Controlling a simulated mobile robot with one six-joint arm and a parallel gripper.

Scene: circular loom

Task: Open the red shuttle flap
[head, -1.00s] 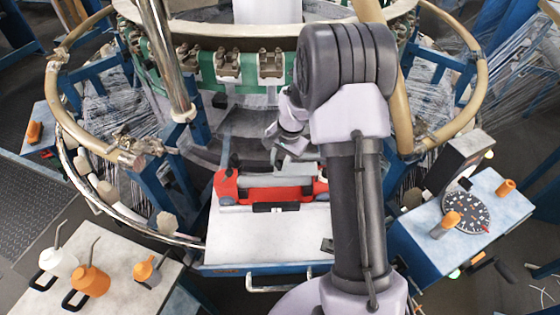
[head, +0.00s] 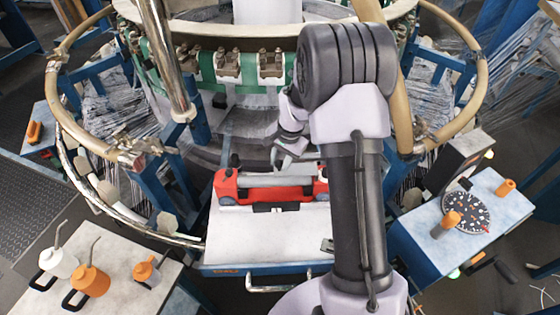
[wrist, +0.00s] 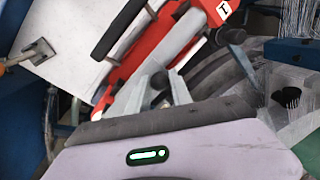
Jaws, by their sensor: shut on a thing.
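The red shuttle (head: 228,188) lies lengthwise on the pale top of the blue-edged table, below the loom ring. A long grey bar (head: 270,181), which may be its flap, shows along its top. In the wrist view the red shuttle (wrist: 158,38) runs diagonally, with its grey bar (wrist: 149,66) beside my fingers. My gripper (head: 282,164) is at the shuttle's rear side, near mid-length. In the wrist view my gripper (wrist: 168,90) has its fingers close together at the grey bar. It is shut on a part of the shuttle, seemingly the flap; the contact is partly hidden.
The loom's ring (head: 75,140) and a steel post (head: 168,65) stand close behind and left. A left table holds an orange can (head: 90,281) and a white can (head: 60,263). A right table carries a dial (head: 466,212). The shuttle table's front is mostly clear.

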